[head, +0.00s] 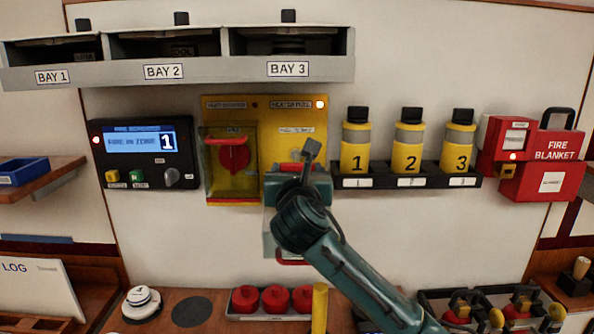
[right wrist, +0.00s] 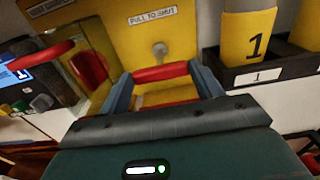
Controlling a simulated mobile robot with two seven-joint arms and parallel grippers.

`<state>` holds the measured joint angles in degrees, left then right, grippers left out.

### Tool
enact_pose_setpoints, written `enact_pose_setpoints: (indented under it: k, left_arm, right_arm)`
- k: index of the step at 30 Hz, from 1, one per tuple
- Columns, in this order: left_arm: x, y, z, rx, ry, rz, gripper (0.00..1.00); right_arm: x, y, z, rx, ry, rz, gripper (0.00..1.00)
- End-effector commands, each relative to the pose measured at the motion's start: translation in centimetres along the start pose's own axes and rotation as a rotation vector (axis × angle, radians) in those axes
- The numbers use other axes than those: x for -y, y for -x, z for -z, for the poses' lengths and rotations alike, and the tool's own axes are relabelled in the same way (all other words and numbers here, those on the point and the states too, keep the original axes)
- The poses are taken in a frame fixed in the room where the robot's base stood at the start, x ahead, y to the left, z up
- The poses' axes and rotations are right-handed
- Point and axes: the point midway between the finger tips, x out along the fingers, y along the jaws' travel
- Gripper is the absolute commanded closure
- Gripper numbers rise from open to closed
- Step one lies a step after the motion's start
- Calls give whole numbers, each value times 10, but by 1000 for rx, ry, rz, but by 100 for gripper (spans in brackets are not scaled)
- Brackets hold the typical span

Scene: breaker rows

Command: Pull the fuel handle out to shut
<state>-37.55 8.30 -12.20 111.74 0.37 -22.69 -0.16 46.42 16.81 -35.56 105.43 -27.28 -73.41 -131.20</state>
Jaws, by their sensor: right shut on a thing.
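The red fuel handle (head: 290,168) is on the right half of the yellow panel (head: 265,125), under the "HEATER FUEL" label. In the right wrist view the handle (right wrist: 160,72) is a red bar below the "PULL TO SHUT" label, with a metal stem behind it. My right gripper (right wrist: 163,82) is shut on the bar, one finger at each end. In the head view my right gripper (head: 294,176) hides part of the handle and the panel below. How far the handle stands out is hard to tell. My left gripper is not in view.
A clear cover over a red knob (head: 233,155) is close on the left. Yellow numbered cylinders (head: 356,150) stand in a black rack on the right. The Bay shelf (head: 200,70) is above. Red round items (head: 275,299) and a yellow post (head: 320,308) are below.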

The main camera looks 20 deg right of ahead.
Motion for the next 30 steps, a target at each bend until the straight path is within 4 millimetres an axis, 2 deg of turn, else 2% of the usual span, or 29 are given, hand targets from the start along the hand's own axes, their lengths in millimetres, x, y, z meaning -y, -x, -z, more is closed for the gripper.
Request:
enact_pose_setpoints:
  k: [1, 2, 9, 17, 20, 23, 30]
  left_arm:
    - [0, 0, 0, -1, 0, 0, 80]
    - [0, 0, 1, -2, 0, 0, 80]
    - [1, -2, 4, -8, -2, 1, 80]
    - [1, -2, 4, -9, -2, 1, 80]
    - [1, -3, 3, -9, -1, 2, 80]
    - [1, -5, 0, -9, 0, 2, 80]
    - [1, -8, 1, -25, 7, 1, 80]
  right_arm:
    - [-1, 1, 3, -5, 0, -3, 76]
    - [-1, 1, 3, -6, 0, -4, 34]
    - [-1, 0, 2, -4, 0, -3, 15]
    - [-1, 1, 1, -2, 0, -2, 13]
    - [-1, 6, 2, -2, 0, -2, 13]
    - [-1, 21, 2, -1, 0, -4, 13]
    - [-1, 75, 3, -1, 0, -6, 13]
